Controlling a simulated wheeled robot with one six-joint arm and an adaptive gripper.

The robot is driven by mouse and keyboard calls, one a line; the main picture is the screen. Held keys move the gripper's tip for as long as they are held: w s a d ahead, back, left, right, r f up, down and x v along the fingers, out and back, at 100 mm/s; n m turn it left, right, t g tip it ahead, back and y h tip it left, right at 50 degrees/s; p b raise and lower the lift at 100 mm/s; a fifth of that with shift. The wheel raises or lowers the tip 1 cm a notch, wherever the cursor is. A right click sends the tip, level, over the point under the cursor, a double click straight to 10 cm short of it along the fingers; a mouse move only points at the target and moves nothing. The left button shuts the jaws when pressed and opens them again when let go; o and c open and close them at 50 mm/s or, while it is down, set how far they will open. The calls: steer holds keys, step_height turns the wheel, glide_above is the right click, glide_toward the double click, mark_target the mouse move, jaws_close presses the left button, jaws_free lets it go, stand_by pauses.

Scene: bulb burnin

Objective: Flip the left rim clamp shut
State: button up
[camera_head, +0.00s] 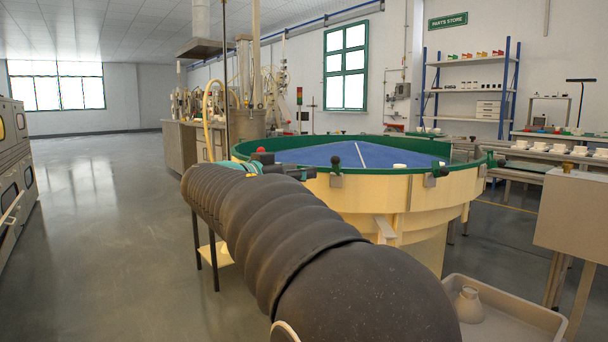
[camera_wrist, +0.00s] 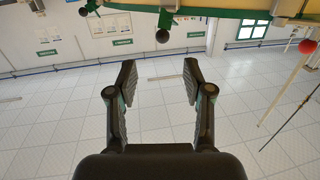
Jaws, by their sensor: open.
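A round cream tub (camera_head: 385,205) with a green rim (camera_head: 400,169) and blue inside stands ahead in the head view. A left rim clamp (camera_head: 336,180) sits on its near rim, its black-knobbed lever standing up. A second clamp (camera_head: 431,181) with black knobs sits further right. My gripper (camera_wrist: 158,75) is open and empty in the wrist view, its two dark fingers apart. Beyond the fingertips, a black ball knob (camera_wrist: 162,36) hangs in the picture below the green rim; I see no contact. In the head view my arm mostly hides the gripper near the tub's left side.
A red ball (camera_wrist: 307,46) on a pale rod is at the right of the wrist view. In the head view, a tray (camera_head: 515,310) holding a pale fitting lies at lower right, beside a beige cabinet (camera_head: 575,215). The floor (camera_head: 95,220) at left is clear.

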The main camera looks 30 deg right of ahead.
mark_target(332, 161)
steer(key=x, duration=0.9)
steer(key=r+x, duration=0.1)
steer(key=x, duration=0.4)
steer(key=shift+w+r, duration=0.1)
steer(key=shift+w, duration=0.15)
jaws_close()
